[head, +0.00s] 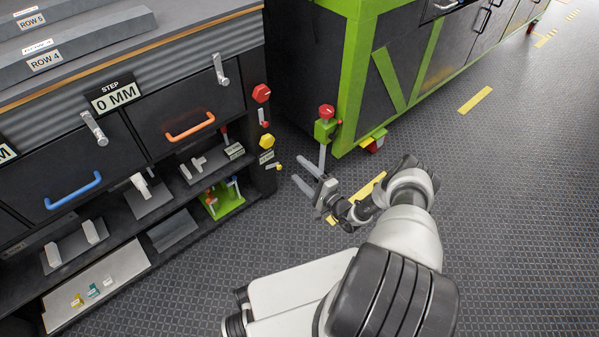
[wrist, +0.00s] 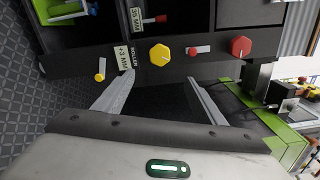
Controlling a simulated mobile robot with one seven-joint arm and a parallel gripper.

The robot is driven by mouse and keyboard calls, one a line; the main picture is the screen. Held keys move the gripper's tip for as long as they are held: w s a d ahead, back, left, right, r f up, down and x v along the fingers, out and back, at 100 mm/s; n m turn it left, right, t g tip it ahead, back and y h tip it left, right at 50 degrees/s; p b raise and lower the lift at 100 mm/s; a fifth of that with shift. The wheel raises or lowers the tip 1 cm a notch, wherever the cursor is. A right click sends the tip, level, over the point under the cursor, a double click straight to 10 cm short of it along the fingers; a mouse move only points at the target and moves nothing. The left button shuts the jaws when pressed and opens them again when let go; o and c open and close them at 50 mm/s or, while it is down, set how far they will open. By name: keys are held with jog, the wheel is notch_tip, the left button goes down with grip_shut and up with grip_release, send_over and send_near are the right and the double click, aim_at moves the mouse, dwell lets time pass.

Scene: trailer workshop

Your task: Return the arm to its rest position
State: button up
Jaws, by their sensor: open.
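My arm reaches out from the lower right in the head view. My gripper (head: 304,176) is at its end, above the dark floor, to the right of the black workbench (head: 262,95). In the wrist view my gripper (wrist: 160,90) shows two grey fingers spread wide apart with nothing between them. Beyond the fingers are the yellow knob (wrist: 160,54) and the red knob (wrist: 240,46) on the bench's end post. I cannot tell the exact gap between the fingers and the bench.
A green and black cabinet (head: 345,75) stands behind my gripper, with a red-topped green fitting (head: 326,125) at its corner. The bench has a drawer with an orange handle (head: 190,127), one with a blue handle (head: 73,190), and open shelves below. Floor (head: 520,200) at the right is clear.

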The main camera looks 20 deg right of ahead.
dwell(0.4)
jog(key=a+r+n+g+y, duration=0.3)
jog(key=a+r+n+g, duration=0.3)
jog(key=r, duration=0.7)
jog(key=a+r+n+g+y, duration=0.4)
jog(key=a+r+n+g, duration=0.15)
jog(key=r, duration=0.85)
jog(key=s+a+r+n+g+h, duration=0.2)
jog(key=s+r+h, duration=0.2)
jog(key=s+r, duration=0.5)
jog(key=s+a+r+n+g+h, duration=0.2)
jog(key=s+a+r+n+h, duration=0.15)
jog(key=s+r, duration=0.55)
jog(key=s+d+r+t+h, duration=0.25)
jog(key=s+d+r, duration=0.2)
jog(key=s, duration=0.25)
jog(key=s+d+r+t+h, duration=0.25)
jog(key=s+r+h, duration=0.2)
jog(key=s, duration=0.25)
notch_tip(320, 180, up, 28)
jog(key=p, duration=2.8)
jog(key=shift+y, duration=0.35)
jog(key=shift+s+g, duration=0.1)
jog(key=shift+g, duration=0.15)
